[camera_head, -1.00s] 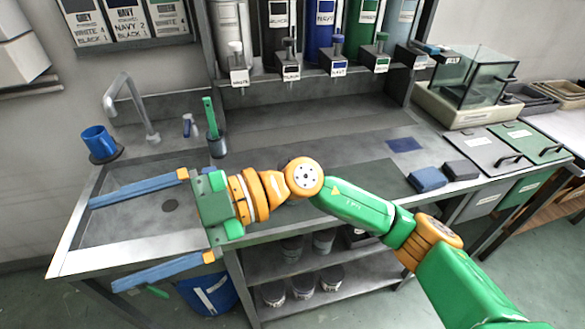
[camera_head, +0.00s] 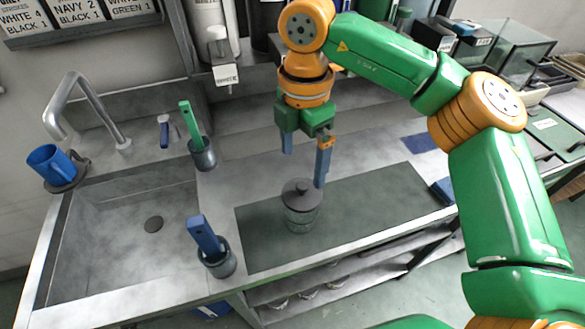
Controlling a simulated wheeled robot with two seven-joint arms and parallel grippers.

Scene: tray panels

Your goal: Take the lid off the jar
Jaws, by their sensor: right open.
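A clear glass jar (camera_head: 300,218) stands upright on the dark mat on the counter. Its dark grey lid (camera_head: 300,191), with a small knob, sits on top. My right gripper (camera_head: 304,168) points down just above and behind the lid. Its two blue fingers are apart with nothing between them, and the right fingertip looks close to the lid's edge. I cannot tell whether it touches the lid. My left gripper is not in view.
A cup with a blue-handled tool (camera_head: 218,262) stands left of the jar. A cup with a green-handled tool (camera_head: 203,155) stands farther back. The sink (camera_head: 120,250) lies left, with a blue mug (camera_head: 50,165) beside it. The mat's right part (camera_head: 385,200) is clear.

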